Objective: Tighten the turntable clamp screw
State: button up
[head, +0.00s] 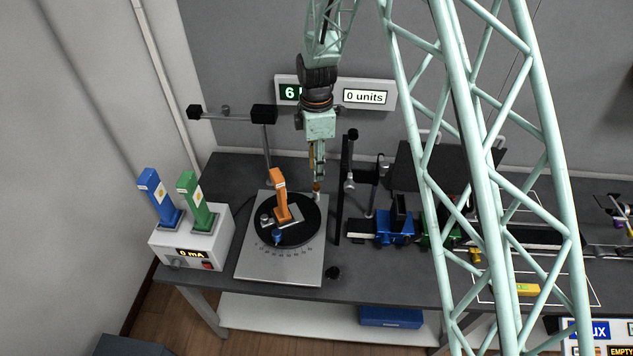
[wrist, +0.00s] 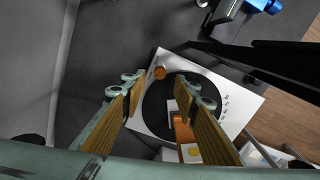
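The turntable is a black disc (head: 305,232) on a light grey plate (head: 257,268) with scale marks; the disc also shows in the wrist view (wrist: 153,113). A small orange round knob (wrist: 159,73) stands at the disc's far edge and looks like the clamp screw; it also shows in the head view (head: 316,186). An orange module (head: 281,198) stands on the disc, with a blue knob (head: 277,237) in front of it. My gripper (head: 318,178) points down just above the orange knob. In the wrist view its fingers (wrist: 155,88) are apart, with nothing held between them.
A white supply box (head: 190,250) with blue and green modules (head: 197,203) stands left of the plate. A dark upright post (head: 343,190) stands close to the right of my gripper. Blue and green stages (head: 396,232) are further right. A display (head: 335,94) hangs behind.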

aim_at(317, 185)
jog(key=shift+f, duration=3.4)
jog(key=shift+c, duration=0.5)
jog(key=c, duration=0.7)
